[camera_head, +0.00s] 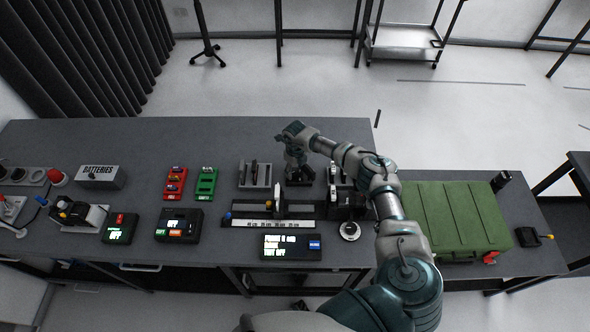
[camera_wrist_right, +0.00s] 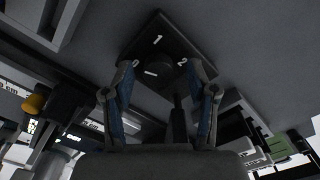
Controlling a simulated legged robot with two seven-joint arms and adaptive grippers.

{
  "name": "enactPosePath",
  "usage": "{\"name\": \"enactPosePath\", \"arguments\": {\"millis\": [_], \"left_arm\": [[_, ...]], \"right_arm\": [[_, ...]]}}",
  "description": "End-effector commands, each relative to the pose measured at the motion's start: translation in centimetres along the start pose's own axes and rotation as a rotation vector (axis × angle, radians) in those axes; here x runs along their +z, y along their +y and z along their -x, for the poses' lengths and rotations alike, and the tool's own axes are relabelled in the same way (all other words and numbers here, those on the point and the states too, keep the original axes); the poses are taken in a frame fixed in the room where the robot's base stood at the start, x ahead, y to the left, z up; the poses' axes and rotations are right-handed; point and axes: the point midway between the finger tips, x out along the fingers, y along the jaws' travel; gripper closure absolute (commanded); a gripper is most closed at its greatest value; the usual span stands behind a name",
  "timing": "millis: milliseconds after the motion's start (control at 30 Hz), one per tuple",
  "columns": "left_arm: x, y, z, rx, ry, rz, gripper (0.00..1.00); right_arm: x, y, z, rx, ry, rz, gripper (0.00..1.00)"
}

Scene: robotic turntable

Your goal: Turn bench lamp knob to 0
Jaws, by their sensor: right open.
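The bench lamp knob (camera_wrist_right: 155,66) is a dark round knob on a dark square plate (camera_wrist_right: 172,33), seen in the right wrist view. The plate has white marks 0, 1 and 2. A short white mark shows low on the knob, but I cannot tell exactly which number it points to. My right gripper (camera_wrist_right: 167,75) is open, its two fingers on either side of the knob in this view; contact is not clear. In the head view my right gripper (camera_head: 298,168) points down over the bench and mostly hides the knob. My left gripper is not in view.
Beside my right gripper are a grey slotted holder (camera_head: 243,185) and a slide rail with a white scale (camera_head: 273,222). A green case (camera_head: 455,215) lies right of my arm. Small display boxes (camera_head: 179,226) stand to the left. The bench's back strip (camera_head: 190,135) is clear.

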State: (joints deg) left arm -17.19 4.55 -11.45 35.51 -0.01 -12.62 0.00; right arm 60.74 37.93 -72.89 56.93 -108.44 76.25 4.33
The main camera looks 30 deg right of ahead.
Motion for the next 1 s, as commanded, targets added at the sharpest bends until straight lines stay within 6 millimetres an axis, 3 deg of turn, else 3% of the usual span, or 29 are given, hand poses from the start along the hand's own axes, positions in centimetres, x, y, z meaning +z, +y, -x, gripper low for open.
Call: {"name": "enactPosePath", "arguments": {"millis": [333,567,767,1000], "left_arm": [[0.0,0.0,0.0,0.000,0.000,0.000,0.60],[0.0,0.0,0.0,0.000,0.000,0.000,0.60],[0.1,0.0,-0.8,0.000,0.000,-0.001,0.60],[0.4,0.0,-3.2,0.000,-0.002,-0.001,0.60]], "right_arm": [[0.0,0.0,-0.5,0.000,-0.001,0.000,0.42],[0.0,0.0,-0.4,0.000,-0.001,0.000,1.00],[0.1,-0.1,-0.6,-0.002,-0.002,0.059,1.00],[0.1,-0.1,-0.7,-0.002,-0.003,0.343,1.00]]}}
